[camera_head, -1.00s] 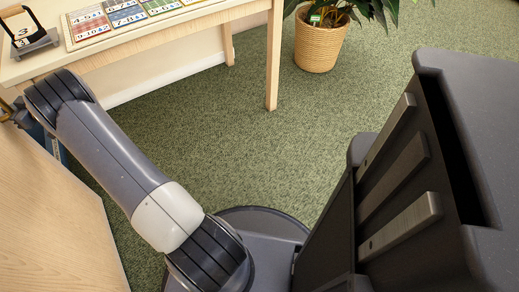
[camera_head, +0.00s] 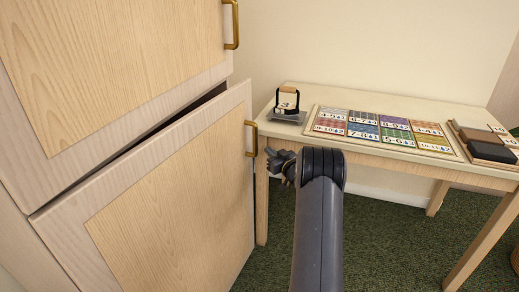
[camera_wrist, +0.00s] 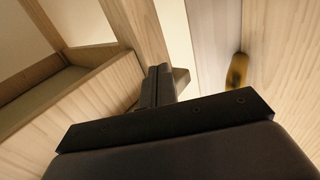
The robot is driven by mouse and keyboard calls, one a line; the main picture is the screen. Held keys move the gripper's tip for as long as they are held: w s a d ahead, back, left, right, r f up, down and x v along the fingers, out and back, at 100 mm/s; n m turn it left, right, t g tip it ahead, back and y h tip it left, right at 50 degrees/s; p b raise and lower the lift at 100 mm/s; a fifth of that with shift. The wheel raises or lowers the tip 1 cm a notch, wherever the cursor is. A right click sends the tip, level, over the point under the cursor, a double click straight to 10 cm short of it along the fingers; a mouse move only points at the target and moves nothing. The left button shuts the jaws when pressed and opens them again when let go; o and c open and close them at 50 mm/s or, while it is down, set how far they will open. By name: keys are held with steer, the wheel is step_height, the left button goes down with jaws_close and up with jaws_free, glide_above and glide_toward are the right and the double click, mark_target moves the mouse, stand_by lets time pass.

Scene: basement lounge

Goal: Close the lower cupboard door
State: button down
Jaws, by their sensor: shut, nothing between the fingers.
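The lower cupboard door (camera_head: 180,205) is pale wood and stands partly open. A dark gap shows along its top edge, below the upper door. Its brass handle (camera_head: 250,138) is near the free right edge. My gripper (camera_head: 270,158) is just right of that edge and slightly below the handle, between the door and the table. In the wrist view my gripper (camera_wrist: 158,84) has its fingers together with nothing between them. A blurred brass handle (camera_wrist: 236,71) and pale wood lie to its right. I cannot tell whether the gripper touches the door.
The upper cupboard door (camera_head: 115,70) looks shut and has its own brass handle (camera_head: 233,24). A wooden table (camera_head: 400,95) stands close on the right, holding a card board (camera_head: 385,130), a flip-number stand (camera_head: 288,104) and dark blocks (camera_head: 488,148). Green carpet (camera_head: 390,235) lies beneath.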

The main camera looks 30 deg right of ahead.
steer(key=s+a+r+b, duration=0.2)
steer(key=s+a, duration=0.1)
steer(key=s, duration=0.7)
steer(key=s+a+r+b, duration=0.2)
steer(key=s+a+r, duration=0.1)
steer(key=s, duration=0.6)
steer(key=w+b, duration=0.3)
steer(key=w, duration=1.1)
steer(key=shift+a+f, duration=0.2)
steer(key=shift+a, duration=0.2)
